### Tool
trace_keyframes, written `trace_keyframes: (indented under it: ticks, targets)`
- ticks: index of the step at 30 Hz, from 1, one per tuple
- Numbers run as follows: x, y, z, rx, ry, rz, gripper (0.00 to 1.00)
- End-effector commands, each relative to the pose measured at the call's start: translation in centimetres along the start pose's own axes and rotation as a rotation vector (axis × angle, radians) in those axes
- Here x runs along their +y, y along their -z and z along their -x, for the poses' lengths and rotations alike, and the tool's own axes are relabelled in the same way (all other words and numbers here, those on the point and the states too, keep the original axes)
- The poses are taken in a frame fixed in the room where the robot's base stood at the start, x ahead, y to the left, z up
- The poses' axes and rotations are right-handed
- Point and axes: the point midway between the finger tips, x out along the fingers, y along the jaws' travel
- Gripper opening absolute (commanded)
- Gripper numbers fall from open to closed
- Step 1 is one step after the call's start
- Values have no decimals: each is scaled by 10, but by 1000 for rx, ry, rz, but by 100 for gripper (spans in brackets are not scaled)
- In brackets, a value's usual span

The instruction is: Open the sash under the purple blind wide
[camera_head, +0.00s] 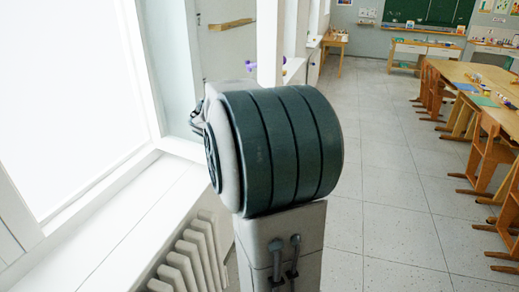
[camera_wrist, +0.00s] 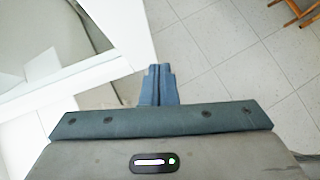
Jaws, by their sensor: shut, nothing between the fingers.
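A large bright window pane (camera_head: 75,95) in a white frame fills the left of the head view. No purple blind shows in either view, so I cannot tell whether this is the named sash. A pale upright panel (camera_head: 172,55) stands at the right side of the frame. My gripper (camera_wrist: 160,72) shows in the wrist view with its blue-grey fingers together and empty, over the floor and right of a white frame edge (camera_wrist: 122,28). The fingers look apart from that edge. In the head view my dark-banded arm hides most of the gripper.
A white sill (camera_head: 110,235) runs below the window, with a white radiator (camera_head: 195,255) under it. Wooden chairs (camera_head: 490,155) and a long table (camera_head: 470,80) stand at the right. The tiled floor (camera_head: 385,180) between is clear. A small purple item (camera_head: 250,65) shows beyond my arm.

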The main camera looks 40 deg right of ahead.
Motion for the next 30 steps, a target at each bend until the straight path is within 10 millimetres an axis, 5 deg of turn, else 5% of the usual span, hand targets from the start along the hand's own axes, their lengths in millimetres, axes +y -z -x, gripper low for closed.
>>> trace_keyframes:
  ticks: [3, 15, 30]
  targets:
    - [-3, 18, 19, -1, -6, 6, 0]
    - [-19, 14, 99, -2, -4, -2, 0]
    - [-25, 23, 117, 22, -13, -51, 0]
